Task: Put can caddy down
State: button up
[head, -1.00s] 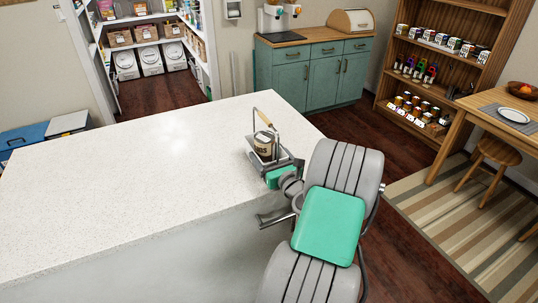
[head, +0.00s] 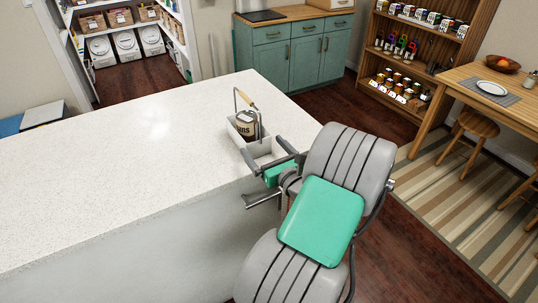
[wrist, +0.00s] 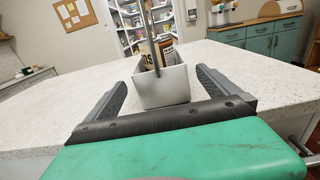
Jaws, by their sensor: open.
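The can caddy (head: 262,151), a pale tray with an upright handle and wooden grip, stands upright on the white counter (head: 120,165) near its right end. A can with a dark-lettered label (head: 246,126) sits in its far part; the near part looks empty. My gripper (head: 264,157) is open at the caddy's near end. In the wrist view the fingers of my gripper (wrist: 163,72) lie on either side of the caddy's near end wall (wrist: 165,88), with gaps visible. The can is partly hidden there by the handle post and wall.
The counter is clear to the left of the caddy. Its right edge is close by. Beyond are a teal cabinet (head: 290,55), a wooden shelf with cans and mugs (head: 400,65), and a dining table (head: 470,75) with a stool.

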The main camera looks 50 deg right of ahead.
jog(key=b+v, duration=0.1)
jog(key=v, duration=0.2)
jog(key=shift+f, duration=0.15)
jog(key=shift+s+a, duration=0.1)
jog(key=shift+s, duration=0.15)
